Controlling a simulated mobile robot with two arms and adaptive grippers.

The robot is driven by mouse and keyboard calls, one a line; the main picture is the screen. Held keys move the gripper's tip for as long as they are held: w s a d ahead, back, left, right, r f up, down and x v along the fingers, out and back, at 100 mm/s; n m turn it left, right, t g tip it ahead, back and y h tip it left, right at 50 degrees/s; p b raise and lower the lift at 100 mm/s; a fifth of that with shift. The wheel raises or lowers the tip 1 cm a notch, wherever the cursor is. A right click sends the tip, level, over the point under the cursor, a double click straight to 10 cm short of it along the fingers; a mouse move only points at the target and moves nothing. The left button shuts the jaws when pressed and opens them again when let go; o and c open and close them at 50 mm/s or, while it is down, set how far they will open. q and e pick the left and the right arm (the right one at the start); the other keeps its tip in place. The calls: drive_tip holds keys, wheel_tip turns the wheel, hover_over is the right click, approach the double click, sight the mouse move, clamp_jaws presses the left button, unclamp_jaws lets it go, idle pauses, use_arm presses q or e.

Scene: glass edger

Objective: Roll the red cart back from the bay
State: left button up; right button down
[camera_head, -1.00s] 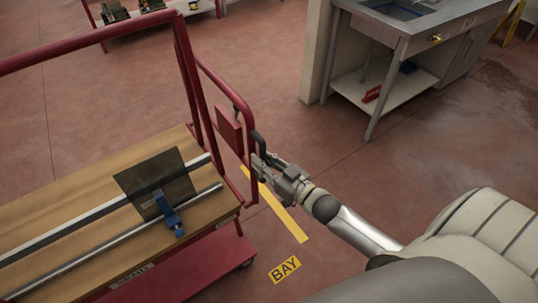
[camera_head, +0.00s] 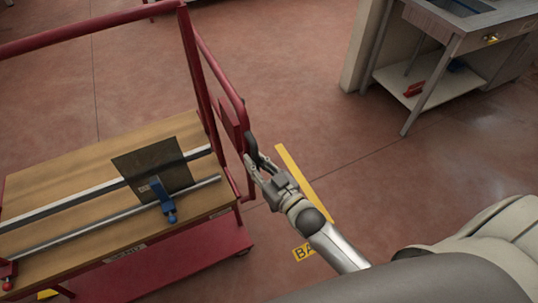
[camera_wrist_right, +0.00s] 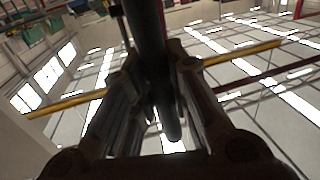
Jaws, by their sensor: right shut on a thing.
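The red cart (camera_head: 216,255) stands at the left of the head view, with a wooden top (camera_head: 70,188), a tall red frame and a red side rail. A dark handle (camera_head: 252,146) is mounted on a red plate at the cart's right side. My right gripper (camera_head: 258,168) is shut on this handle. In the right wrist view the dark handle bar (camera_wrist_right: 155,60) runs between the two fingers. Yellow floor tape (camera_head: 303,182) and a partly hidden BAY label (camera_head: 303,252) lie on the floor right of the cart. My left gripper is not in view.
A dark plate (camera_head: 152,168) with a blue clamp (camera_head: 163,200) and metal rails lies on the cart top. A grey sink bench (camera_head: 450,50) stands at the upper right. Red floor between cart and bench is clear.

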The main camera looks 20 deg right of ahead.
drive_tip(key=shift+s+a, duration=0.1)
drive_tip(key=shift+a, duration=1.2)
drive_tip(key=c, duration=1.4)
unclamp_jaws()
drive_tip(key=shift+a, duration=0.15)
drive_tip(key=shift+o, duration=0.2)
drive_tip(key=shift+s, duration=0.1)
drive_tip(key=v, duration=1.2)
